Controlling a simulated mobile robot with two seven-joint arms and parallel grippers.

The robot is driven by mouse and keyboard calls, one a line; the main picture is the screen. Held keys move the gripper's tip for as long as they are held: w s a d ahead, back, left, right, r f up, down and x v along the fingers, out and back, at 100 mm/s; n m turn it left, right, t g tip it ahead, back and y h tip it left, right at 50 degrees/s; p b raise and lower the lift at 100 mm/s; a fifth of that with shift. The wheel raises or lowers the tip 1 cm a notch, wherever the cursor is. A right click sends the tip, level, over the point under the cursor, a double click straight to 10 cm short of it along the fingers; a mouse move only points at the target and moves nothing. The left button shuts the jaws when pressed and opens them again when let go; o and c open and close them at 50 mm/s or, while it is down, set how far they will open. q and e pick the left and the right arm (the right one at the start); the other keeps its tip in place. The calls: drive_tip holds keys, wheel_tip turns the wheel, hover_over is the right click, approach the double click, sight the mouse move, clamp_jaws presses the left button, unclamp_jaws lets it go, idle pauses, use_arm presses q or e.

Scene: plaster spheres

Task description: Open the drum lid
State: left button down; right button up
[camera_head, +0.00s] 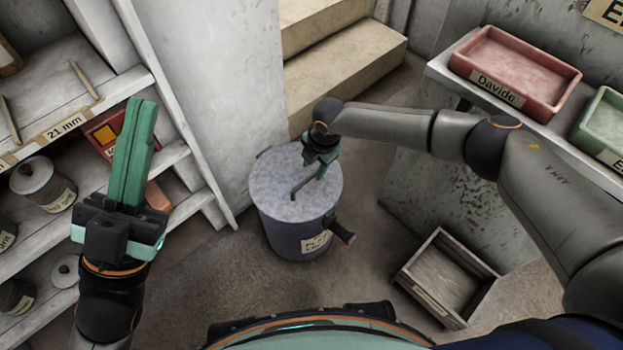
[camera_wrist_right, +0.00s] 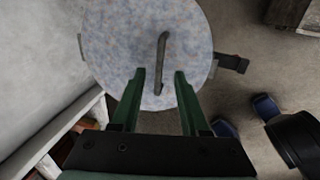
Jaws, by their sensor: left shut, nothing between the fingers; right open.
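The drum (camera_head: 290,236) stands on the floor by a plaster pillar, with a speckled grey-blue lid (camera_head: 275,191) lying on top of it. A bar handle (camera_head: 309,183) stands on the lid; in the right wrist view the handle (camera_wrist_right: 161,62) lies ahead of and between the finger lines. A dark latch (camera_head: 341,232) with a reddish part sits on the drum's side. My right gripper (camera_head: 322,168) is open above the lid, near the handle; whether it touches is unclear. My left gripper (camera_head: 143,103) is shut and empty, raised before the shelves at left.
Shelves (camera_head: 62,92) with pots and boxes line the left. A wooden crate (camera_head: 447,277) lies on the floor right of the drum. A red tray (camera_head: 515,72) and a green tray (camera_head: 605,125) sit on a ledge at right. Stone steps (camera_head: 345,75) rise behind the drum.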

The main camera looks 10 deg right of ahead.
sight(311, 177)
use_arm(q)
drive_tip(key=shift+w+d+f+b, duration=0.1)
drive_tip(key=shift+d+f+b, duration=0.05)
drive_tip(key=shift+f+b, duration=1)
drive_tip(key=shift+d+f+b, duration=0.1)
drive_tip(key=shift+f+b, duration=0.6)
drive_tip(key=shift+f, duration=0.7)
use_arm(e)
drive_tip(key=shift+w+a+f, duration=0.1)
drive_tip(key=shift+w+f, duration=0.1)
drive_tip(key=shift+f, duration=0.8)
drive_tip(key=shift+w+a+f, duration=0.1)
drive_tip(key=shift+w+f, duration=0.05)
drive_tip(key=shift+f, duration=0.85)
drive_tip(key=shift+c, duration=0.2)
clamp_jaws()
